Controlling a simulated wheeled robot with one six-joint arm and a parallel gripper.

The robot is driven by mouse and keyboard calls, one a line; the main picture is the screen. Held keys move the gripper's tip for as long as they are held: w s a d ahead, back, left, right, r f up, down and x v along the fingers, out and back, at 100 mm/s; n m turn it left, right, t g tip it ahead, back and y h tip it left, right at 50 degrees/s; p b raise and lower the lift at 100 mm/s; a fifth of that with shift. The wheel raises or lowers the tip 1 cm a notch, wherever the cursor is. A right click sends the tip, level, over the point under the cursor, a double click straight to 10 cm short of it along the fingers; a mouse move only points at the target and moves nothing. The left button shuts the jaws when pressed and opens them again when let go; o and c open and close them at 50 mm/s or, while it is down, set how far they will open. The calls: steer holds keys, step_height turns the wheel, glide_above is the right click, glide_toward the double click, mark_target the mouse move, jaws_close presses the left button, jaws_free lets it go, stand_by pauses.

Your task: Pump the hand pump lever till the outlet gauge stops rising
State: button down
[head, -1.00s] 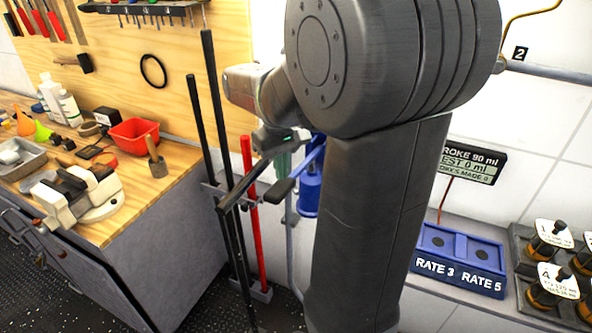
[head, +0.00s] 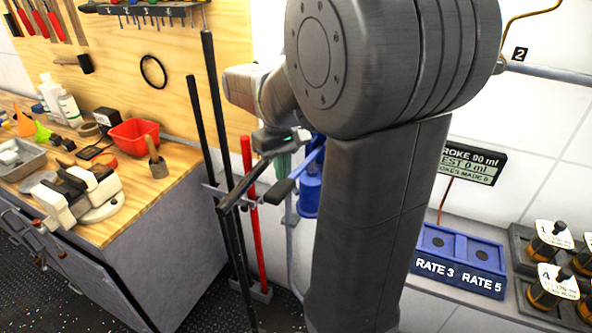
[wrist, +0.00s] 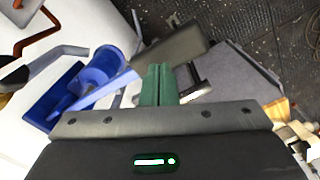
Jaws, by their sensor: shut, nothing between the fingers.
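The blue hand pump (head: 311,187) is on the wall side, partly hidden behind my arm. Its blue lever with a dark grip (head: 279,192) slants down to the left. In the wrist view the pump body (wrist: 104,66) is left of the fingers, and the dark grip (wrist: 175,54) lies just beyond their tips. My gripper (head: 284,168) has green fingers, shut and empty, close above the lever. The fingers also show in the wrist view (wrist: 159,72); I cannot tell whether they touch the grip. No outlet gauge is recognisable. A display (head: 470,164) reads 90 ml stroke and 0 ml test.
A wooden workbench (head: 165,183) with a red bin (head: 133,133) and a vice-like tool stands left. Dark rods and a red rod (head: 255,230) stand beside the pump. A blue RATE 3 and RATE 5 holder (head: 458,262) and several labelled bottles (head: 550,240) are right.

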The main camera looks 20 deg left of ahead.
stand_by(0.5)
steer(key=shift+f+b, duration=3.7)
steer(key=shift+f, duration=2.25)
step_height(320, 180, up, 12)
steer(key=p, duration=1)
steer(key=shift+f, duration=0.15)
step_height(320, 180, down, 12)
steer(key=b, duration=0.8)
step_height(320, 180, up, 12)
steer(key=p, duration=1)
